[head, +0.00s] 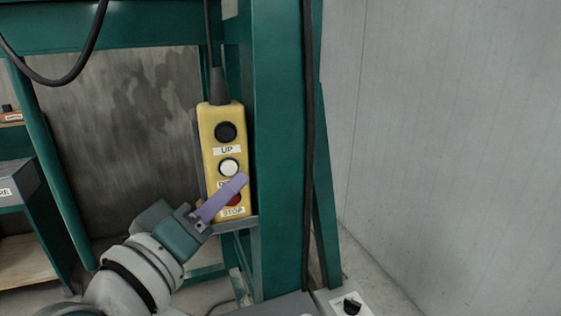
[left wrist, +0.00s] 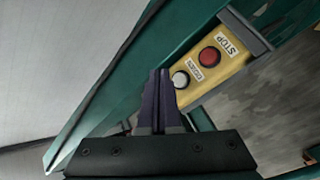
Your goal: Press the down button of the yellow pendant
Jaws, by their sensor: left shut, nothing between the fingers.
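The yellow pendant (head: 208,138) hangs upright against the green frame in the head view. It has a black UP button (head: 225,132), a white down button (head: 229,168) and a red STOP button (head: 234,199) at the bottom. My left gripper (head: 240,183) is shut and empty, its purple fingers in front of the pendant, just below the white button and partly over the down label and red button. In the left wrist view the pendant (left wrist: 222,69) shows its white button (left wrist: 181,79) close to the right of the fingertips (left wrist: 158,75). I cannot tell whether they touch the pendant. My right gripper is out of view.
A green post (head: 279,150) stands right beside the pendant. A black cable (head: 309,150) runs down it. A grey wall (head: 440,140) is at the right. A small box with a black knob (head: 351,304) is at the bottom right.

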